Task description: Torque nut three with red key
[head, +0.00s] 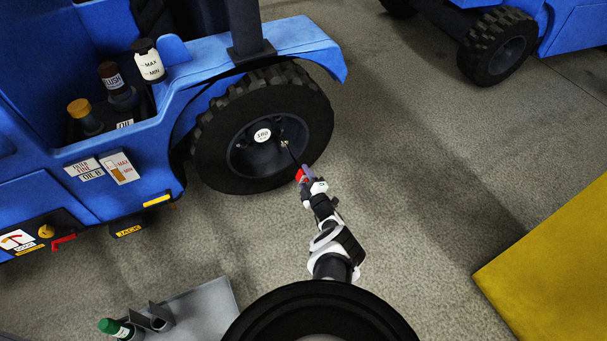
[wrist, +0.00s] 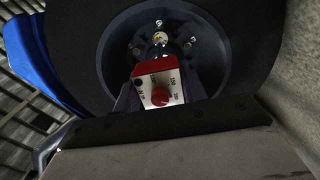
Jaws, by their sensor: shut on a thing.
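The red key (head: 301,175) is a torque tool with a red and white head and a long thin dark shaft. My gripper (head: 309,183) is shut on it. The shaft runs up and left to the wheel (head: 262,130) of the blue vehicle. In the wrist view the key's red-framed white dial face (wrist: 160,88) has a red knob and printed numbers. Beyond it, the wheel hub (wrist: 163,45) shows several nuts, one of them a brass nut (wrist: 159,37) in line with the key. I cannot tell whether the tip sits on a nut, or which nut is three.
The blue vehicle (head: 210,70) carries bottles (head: 120,85) and labels on its side. A grey tray (head: 200,310) with a green-capped bottle (head: 113,328) is at lower left. A yellow block (head: 550,270) is at right. The floor (head: 420,190) between is clear.

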